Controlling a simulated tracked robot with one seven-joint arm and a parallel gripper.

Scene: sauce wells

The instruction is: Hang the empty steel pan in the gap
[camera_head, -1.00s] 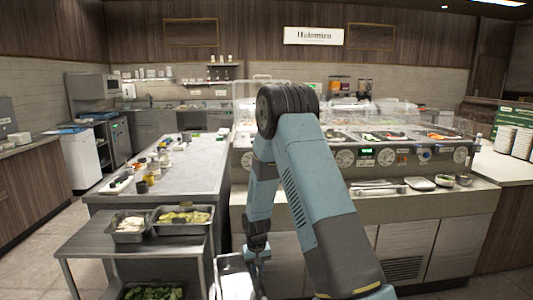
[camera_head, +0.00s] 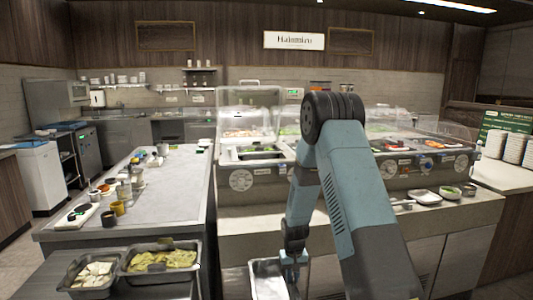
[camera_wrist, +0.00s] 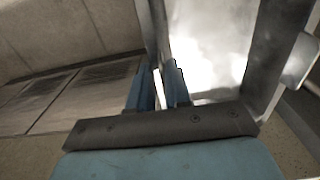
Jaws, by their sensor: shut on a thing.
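An empty steel pan (camera_head: 266,284) hangs low at the bottom of the head view, in front of the counter. Its bright inside and steel wall (camera_wrist: 262,60) fill the upper right of the wrist view. My gripper (camera_head: 294,258) is shut on the pan's wall; in the wrist view its blue fingers (camera_wrist: 160,88) straddle the rim. The sauce-well counter (camera_head: 242,178) stands beyond, with a well of dark green food (camera_head: 262,150) left of my arm. My arm hides part of the row of wells, and I cannot make out the gap.
A trolley at lower left holds a pan of pale pieces (camera_head: 92,272) and a pan of yellow food (camera_head: 160,260). A grey worktable (camera_head: 150,208) with several small jars stands behind it. Clear guards (camera_head: 250,105) rise over the wells. Small bowls (camera_head: 450,192) sit on the counter ledge.

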